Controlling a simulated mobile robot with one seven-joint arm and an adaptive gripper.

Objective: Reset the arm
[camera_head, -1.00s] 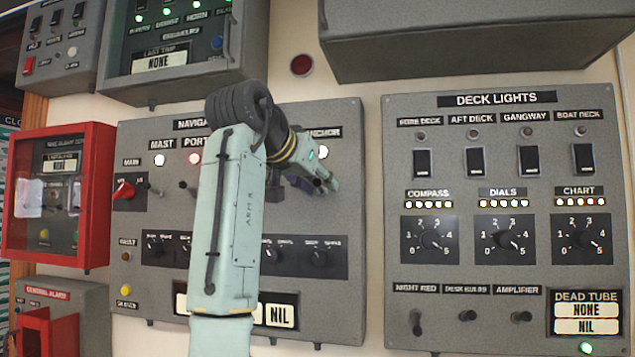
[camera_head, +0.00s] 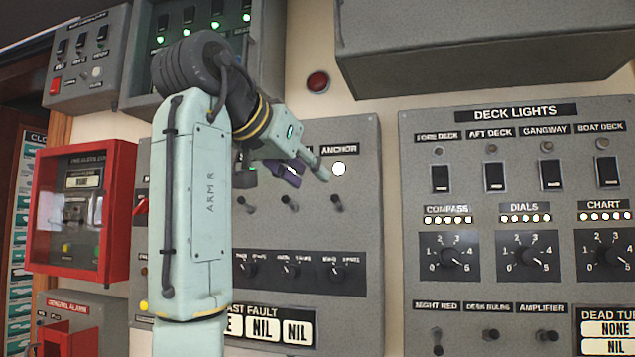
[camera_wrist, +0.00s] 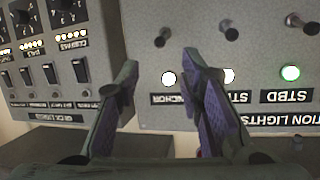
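My arm (camera_head: 192,200) rises from the bottom of the head view, bends at a dark elbow near the top and comes down to the right. My gripper (camera_head: 306,174) is in front of the navigation lights panel (camera_head: 358,235), just left of the lit anchor lamp (camera_head: 339,168). In the wrist view my gripper (camera_wrist: 160,75) shows two purple-padded fingers spread apart with nothing between them. The panel behind them appears upside down there, with the anchor lamp (camera_wrist: 168,78) seen in the gap. My arm hides much of the panel's left side.
The deck lights panel (camera_head: 520,180) is to the right, with switches and dials. A grey box (camera_head: 480,45) juts out above it. A red-framed case (camera_head: 125,210) and a red general alarm box (camera_head: 72,340) are at left. Toggle levers (camera_head: 337,203) stick out below my gripper.

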